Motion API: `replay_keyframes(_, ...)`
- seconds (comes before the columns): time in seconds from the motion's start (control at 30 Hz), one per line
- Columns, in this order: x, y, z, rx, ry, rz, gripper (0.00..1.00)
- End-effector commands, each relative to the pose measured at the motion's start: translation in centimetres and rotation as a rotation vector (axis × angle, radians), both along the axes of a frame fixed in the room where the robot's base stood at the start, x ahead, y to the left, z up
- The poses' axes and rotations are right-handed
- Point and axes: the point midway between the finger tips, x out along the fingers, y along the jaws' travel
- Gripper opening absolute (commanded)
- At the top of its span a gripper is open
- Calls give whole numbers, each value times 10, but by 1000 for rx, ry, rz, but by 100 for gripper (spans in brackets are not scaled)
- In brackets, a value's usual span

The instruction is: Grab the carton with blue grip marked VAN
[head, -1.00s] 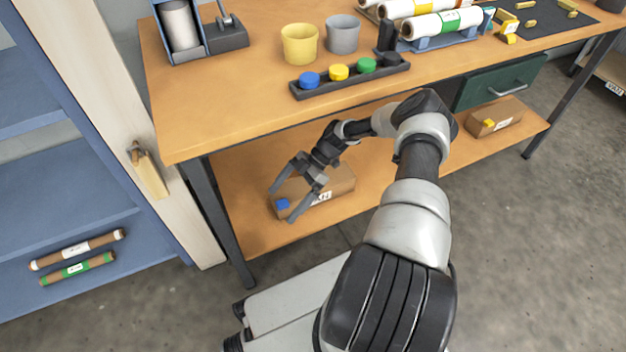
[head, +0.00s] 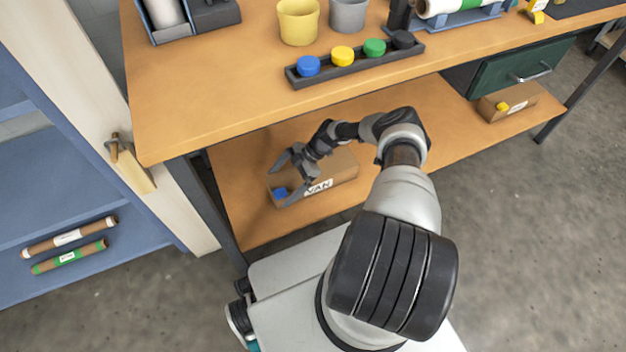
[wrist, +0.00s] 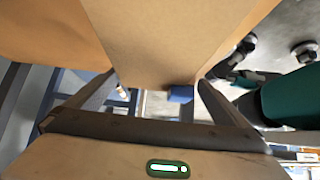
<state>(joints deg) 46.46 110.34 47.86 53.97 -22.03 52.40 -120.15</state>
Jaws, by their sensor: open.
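The brown carton (head: 338,170) lies on the bench's lower shelf, and its white label reads VAN. Its blue grip (head: 280,193) is on its left end. My gripper (head: 281,186) is open and empty at that end, with its fingers spread above and around the blue grip. They partly hide the carton's top and left end. In the wrist view the carton (wrist: 160,35) fills the top middle. The blue grip (wrist: 180,94) shows between the fingers, closer to the right one. I cannot tell whether either finger touches the carton.
The wooden worktop (head: 215,100) overhangs the lower shelf (head: 240,210). Another carton (head: 510,100) with a yellow grip stands at the shelf's right end, below a green drawer (head: 520,70). A dark bench leg (head: 210,205) stands left of the VAN carton. A blue rack (head: 60,190) holds rolls.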

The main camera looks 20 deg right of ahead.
Motion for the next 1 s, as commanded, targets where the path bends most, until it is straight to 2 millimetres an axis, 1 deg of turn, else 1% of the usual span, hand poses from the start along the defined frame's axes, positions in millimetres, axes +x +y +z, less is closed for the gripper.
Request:
replay_keyframes(0.03, 0, 7, -7, 1, -1, 1, 100)
replay_keyframes(0.1, 0, 12, -11, 1, -1, -1, 100)
replay_keyframes(0.27, 1, 16, -16, 0, -1, 0, 100)
replay_keyframes(0.37, 1, 22, -21, 0, 0, 1, 100)
replay_keyframes(0.53, 4, 42, -38, 2, 1, 1, 100)
replay_keyframes(0.63, 4, 50, -48, -1, -1, -1, 100)
replay_keyframes(0.7, 4, 54, -50, -1, -1, -1, 100)
replay_keyframes(0.87, 5, 53, -50, -1, -1, -1, 100)
replay_keyframes(0.9, 5, 53, -50, -1, -1, -1, 98)
replay_keyframes(0.97, 4, 53, -50, -1, -1, -1, 88)
replay_keyframes(1.0, 4, 53, -50, -1, -1, -1, 81)
